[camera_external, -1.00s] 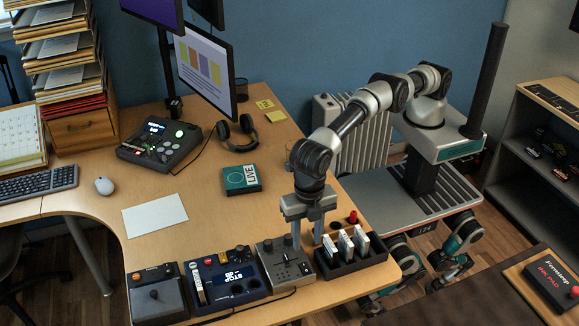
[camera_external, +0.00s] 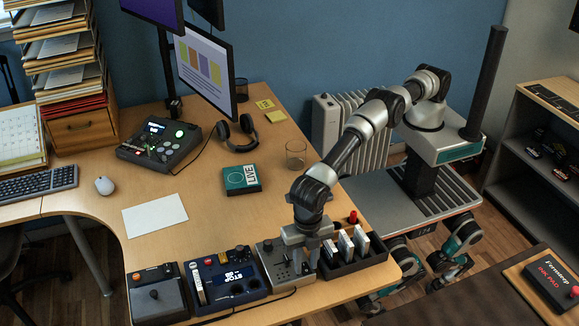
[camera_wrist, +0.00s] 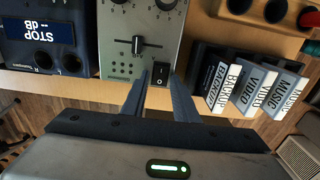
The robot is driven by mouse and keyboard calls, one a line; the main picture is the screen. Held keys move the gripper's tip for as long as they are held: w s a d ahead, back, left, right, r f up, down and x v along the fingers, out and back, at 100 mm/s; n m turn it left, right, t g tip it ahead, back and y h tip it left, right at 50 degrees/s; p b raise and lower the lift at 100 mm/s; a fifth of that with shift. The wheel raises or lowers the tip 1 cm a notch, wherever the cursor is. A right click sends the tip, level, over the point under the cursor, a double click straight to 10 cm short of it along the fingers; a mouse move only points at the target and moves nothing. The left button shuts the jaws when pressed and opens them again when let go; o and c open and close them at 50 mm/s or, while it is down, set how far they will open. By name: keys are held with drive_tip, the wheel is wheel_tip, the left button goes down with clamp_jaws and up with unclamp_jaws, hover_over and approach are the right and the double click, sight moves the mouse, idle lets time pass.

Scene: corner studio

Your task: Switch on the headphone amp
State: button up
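A light grey device (camera_external: 267,251) with knobs and a slider sits at the desk's front edge, between a blue unit and a black rack. In the wrist view the grey device (camera_wrist: 118,62) shows a black rocker switch (camera_wrist: 160,70) near its lower edge; its on or off position is hard to tell. No label naming it as the headphone amp is legible. My gripper (camera_external: 304,267) is low over its right side. In the wrist view my gripper's fingers (camera_wrist: 159,78) flank the rocker switch, with a gap between them and nothing held. Contact with the device cannot be told.
The blue unit (camera_external: 226,277) with a "STOP dB" display stands left. The black rack (camera_external: 352,264) with upright labelled cases is close on the right. Headphones (camera_external: 237,132) lie further back, near a device with a green light (camera_external: 158,143).

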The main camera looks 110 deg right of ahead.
clamp_jaws()
drive_tip(key=shift+d+y, duration=0.25)
drive_tip(key=shift+y, duration=0.45)
drive_tip(key=shift+o, duration=1.8)
unclamp_jaws()
drive_tip(key=shift+r, duration=0.1)
wheel_tip(320, 180, up, 17)
drive_tip(key=d+p, duration=0.1)
drive_tip(key=d, duration=0.1)
drive_tip(key=shift+d+r, duration=0.1)
